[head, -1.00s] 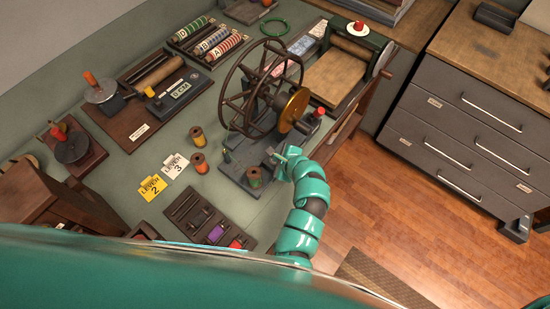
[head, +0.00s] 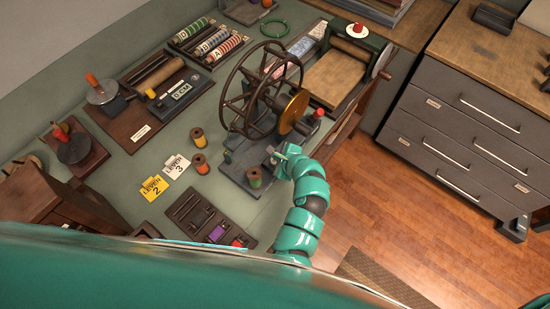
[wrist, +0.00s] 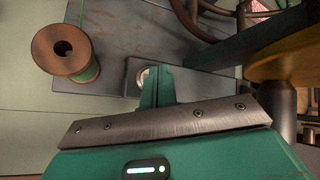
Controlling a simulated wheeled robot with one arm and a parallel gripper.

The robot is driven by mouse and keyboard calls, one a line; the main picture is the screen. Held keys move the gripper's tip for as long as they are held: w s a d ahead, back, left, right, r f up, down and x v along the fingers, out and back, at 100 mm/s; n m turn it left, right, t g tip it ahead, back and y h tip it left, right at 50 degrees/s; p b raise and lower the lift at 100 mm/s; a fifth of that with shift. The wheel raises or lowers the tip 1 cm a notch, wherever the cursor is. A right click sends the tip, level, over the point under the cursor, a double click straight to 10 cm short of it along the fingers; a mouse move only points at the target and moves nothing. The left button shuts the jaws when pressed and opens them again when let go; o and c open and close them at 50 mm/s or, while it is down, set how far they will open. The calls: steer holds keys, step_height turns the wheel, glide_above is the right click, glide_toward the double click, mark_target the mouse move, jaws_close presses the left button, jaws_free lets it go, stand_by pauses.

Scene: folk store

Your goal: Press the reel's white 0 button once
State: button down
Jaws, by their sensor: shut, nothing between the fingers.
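The reel is a large dark spoked wheel (head: 262,88) with a brass disc (head: 294,110) on a grey base (head: 236,178). In the wrist view, a small round white button (wrist: 142,76) sits on the grey base plate, partly covered by my fingertips; no mark on it can be read. My gripper (head: 276,156) is shut and empty at the front right of the base. In the wrist view its green fingertips (wrist: 157,78) overlap the button's right side. I cannot tell whether they touch it.
A spool with green thread (wrist: 75,52) stands just left of my fingers in the wrist view. The brass disc (wrist: 290,58) is close on the right. A display unit (head: 180,90), orange spools and yellow and white lever cards lie left of the reel.

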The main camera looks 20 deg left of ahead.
steer(key=shift+r, duration=0.15)
step_height(320, 180, up, 5)
steer(key=p, duration=0.4)
stand_by(0.9)
